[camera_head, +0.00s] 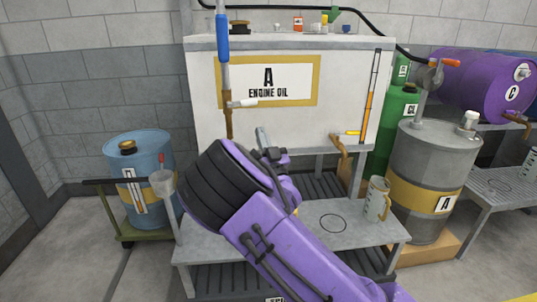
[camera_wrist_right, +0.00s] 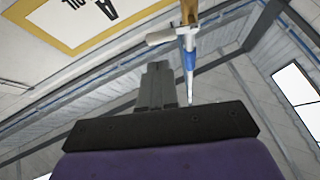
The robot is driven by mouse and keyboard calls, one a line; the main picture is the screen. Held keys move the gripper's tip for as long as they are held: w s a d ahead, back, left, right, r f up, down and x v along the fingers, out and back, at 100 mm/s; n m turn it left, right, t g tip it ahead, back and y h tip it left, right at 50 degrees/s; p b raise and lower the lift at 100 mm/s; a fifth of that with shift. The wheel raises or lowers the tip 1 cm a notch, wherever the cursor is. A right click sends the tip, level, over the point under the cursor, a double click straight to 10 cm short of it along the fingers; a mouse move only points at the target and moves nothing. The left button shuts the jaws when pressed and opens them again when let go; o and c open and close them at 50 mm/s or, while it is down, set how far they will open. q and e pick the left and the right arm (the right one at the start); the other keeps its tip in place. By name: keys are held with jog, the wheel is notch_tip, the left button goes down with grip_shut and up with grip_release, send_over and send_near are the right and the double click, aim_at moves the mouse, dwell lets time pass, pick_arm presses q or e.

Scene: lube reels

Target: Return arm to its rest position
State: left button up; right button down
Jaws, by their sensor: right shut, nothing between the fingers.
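My right arm, purple with a black ribbed wrist, reaches up from the bottom right of the head view. Its gripper (camera_head: 262,138) is in front of the white engine oil tank (camera_head: 345,85). In the right wrist view the gripper's grey fingers (camera_wrist_right: 156,82) are together with nothing between them. A hanging dispenser with a blue grip (camera_head: 222,38), a brown lower part and a white lever is just left of the gripper. It also shows in the right wrist view (camera_wrist_right: 189,58), beyond the fingers and apart from them. My left gripper is not in view.
A jug (camera_head: 377,199) stands on the grey metal bench (camera_head: 300,238) below the tank tap (camera_head: 340,146). A grey drum (camera_head: 432,160) and a purple drum (camera_head: 485,77) are at right. A blue drum (camera_head: 141,170) stands on a cart at left. Open floor lies at front left.

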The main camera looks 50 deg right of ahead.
jog(key=v, duration=0.5)
jog(key=shift+w+a+f, duration=0.1)
jog(key=shift+w+f, duration=0.05)
jog(key=s+a+f+g+y+p, duration=0.1)
jog(key=s+f+g, duration=0.25)
jog(key=f, duration=0.45)
jog(key=s+a+f+g+y+p, duration=0.15)
jog(key=f+g, duration=0.25)
jog(key=f, duration=0.4)
jog(key=s+a+f+g+p, duration=0.1)
jog(key=s+f+g, duration=0.25)
jog(key=f, duration=0.45)
jog(key=s+a+f+g+y+p, duration=0.2)
jog(key=s+a+f+g+p, duration=0.1)
jog(key=s+a, duration=0.4)
jog(key=s+a+f+g+y+p, duration=0.2)
jog(key=s+a+f+g+p, duration=0.2)
jog(key=s, duration=1)
jog(key=a+f+g, duration=0.1)
jog(key=a+f, duration=0.2)
jog(key=shift+f+m, duration=0.15)
jog(key=shift+m, duration=0.25)
